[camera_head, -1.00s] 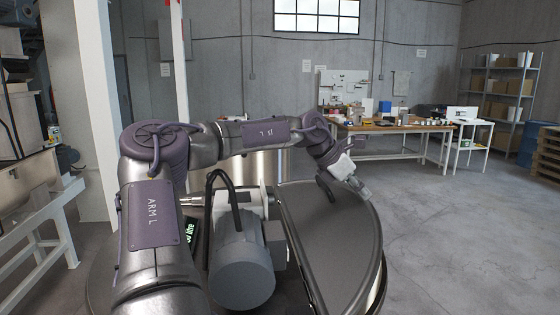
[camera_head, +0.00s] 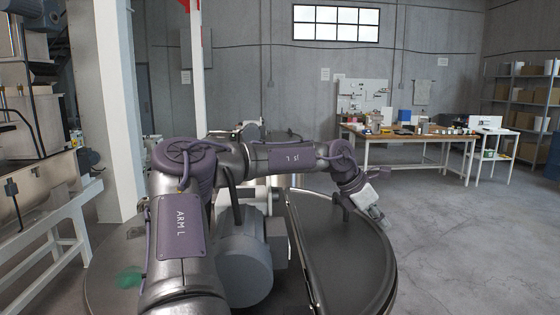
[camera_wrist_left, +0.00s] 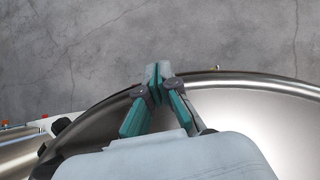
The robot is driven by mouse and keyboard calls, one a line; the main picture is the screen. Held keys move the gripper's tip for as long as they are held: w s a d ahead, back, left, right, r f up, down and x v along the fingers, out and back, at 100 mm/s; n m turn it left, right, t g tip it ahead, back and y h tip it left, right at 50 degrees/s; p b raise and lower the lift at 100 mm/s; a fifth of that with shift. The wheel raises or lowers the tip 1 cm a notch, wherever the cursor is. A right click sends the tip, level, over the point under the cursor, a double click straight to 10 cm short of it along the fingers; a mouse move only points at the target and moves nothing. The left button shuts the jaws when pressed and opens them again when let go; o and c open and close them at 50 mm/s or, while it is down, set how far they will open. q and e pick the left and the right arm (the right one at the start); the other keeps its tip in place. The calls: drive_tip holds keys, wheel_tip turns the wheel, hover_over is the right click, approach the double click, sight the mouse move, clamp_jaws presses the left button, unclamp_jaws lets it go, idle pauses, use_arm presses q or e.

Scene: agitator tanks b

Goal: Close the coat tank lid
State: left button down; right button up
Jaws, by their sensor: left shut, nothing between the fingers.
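The tank (camera_head: 104,270) has a broad round top below me. A dark half-round lid (camera_head: 345,262) with a straight inner edge covers its right side. It looks about level, but I cannot tell whether it is fully seated. My left gripper (camera_head: 384,225) is shut and empty over the lid's far right edge. In the left wrist view, the shut fingertips (camera_wrist_left: 158,66) reach past a curved metal rim (camera_wrist_left: 262,78), with floor beyond. Contact with the rim is unclear. My right gripper is not in view.
A grey motor (camera_head: 246,262) stands at the tank's middle, beside the lid's straight edge. White posts (camera_head: 117,100) stand behind at left. A workbench (camera_head: 395,137) with tools is at the back right. The floor (camera_head: 460,235) right of the tank is clear.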

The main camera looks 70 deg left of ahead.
use_arm(q)
wheel_tip(320, 180, up, 4)
drive_tip(key=p, duration=0.2)
drive_tip(key=shift+s+a+p, duration=0.1)
drive_tip(key=shift+p, duration=0.25)
wheel_tip(320, 180, up, 10)
drive_tip(key=b, duration=0.2)
